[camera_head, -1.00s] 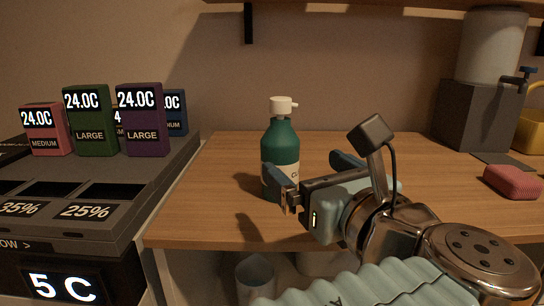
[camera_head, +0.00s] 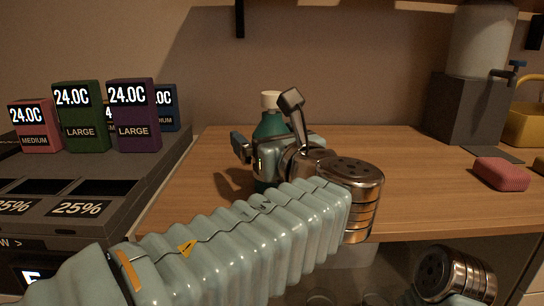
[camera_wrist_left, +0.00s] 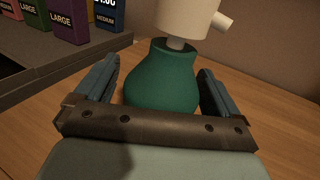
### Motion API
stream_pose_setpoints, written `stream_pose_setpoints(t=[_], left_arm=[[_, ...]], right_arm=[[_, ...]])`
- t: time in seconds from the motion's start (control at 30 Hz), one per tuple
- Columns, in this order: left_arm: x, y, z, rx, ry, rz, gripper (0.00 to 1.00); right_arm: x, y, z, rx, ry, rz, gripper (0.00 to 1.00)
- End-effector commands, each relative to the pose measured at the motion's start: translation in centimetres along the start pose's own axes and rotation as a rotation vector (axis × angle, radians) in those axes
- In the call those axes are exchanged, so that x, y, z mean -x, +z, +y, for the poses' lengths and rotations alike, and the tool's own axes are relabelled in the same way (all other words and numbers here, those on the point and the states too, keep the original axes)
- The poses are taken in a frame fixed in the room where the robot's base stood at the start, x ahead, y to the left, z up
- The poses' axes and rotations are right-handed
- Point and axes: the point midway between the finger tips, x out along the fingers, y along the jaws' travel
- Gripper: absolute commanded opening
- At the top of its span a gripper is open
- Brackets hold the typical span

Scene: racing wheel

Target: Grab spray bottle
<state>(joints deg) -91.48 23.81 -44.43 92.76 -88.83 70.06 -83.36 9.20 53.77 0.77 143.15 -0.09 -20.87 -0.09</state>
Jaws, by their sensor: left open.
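The spray bottle (camera_head: 270,126) is dark green with a white pump top and stands upright on the wooden counter. In the head view my left gripper and arm hide most of its body. In the left wrist view the bottle (camera_wrist_left: 162,82) sits between the two open blue fingers of my left gripper (camera_wrist_left: 160,88), with a visible gap on the left side. In the head view one finger of the left gripper (camera_head: 243,148) shows at the bottle's left. My right gripper is not in view.
Colored boxes (camera_head: 80,118) stand on a dark display unit (camera_head: 95,177) at the left. A pink sponge-like block (camera_head: 500,174) and a gray dispenser (camera_head: 468,108) are at the right. The counter (camera_head: 400,170) between is clear.

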Motion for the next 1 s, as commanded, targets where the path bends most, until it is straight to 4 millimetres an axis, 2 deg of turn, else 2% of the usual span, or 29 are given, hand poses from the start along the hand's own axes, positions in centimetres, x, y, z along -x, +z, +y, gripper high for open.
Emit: stream_pose_setpoints(t=[0.07, 0.5, 0.53, 0.77, 0.87, 1.0], left_arm=[[0.0, 0.0, 0.0, 0.000, 0.000, 0.000, 0.95], [0.1, 0.0, 0.0, 0.000, 0.000, 0.000, 0.28], [0.1, 0.1, 0.0, 0.001, 0.000, -0.001, 0.25], [0.1, 0.3, 0.0, 0.002, 0.000, -0.001, 0.25], [0.1, 1.5, 0.0, 0.003, 0.000, -0.002, 0.25], [0.0, 4.5, -0.1, 0.005, 0.001, -0.002, 0.25]], right_arm=[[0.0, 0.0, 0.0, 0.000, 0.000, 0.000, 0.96], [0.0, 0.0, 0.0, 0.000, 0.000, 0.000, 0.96], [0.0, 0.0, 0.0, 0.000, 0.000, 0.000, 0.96], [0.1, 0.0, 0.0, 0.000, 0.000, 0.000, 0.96], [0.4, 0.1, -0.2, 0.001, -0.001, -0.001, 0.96], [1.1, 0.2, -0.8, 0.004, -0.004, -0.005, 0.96]])
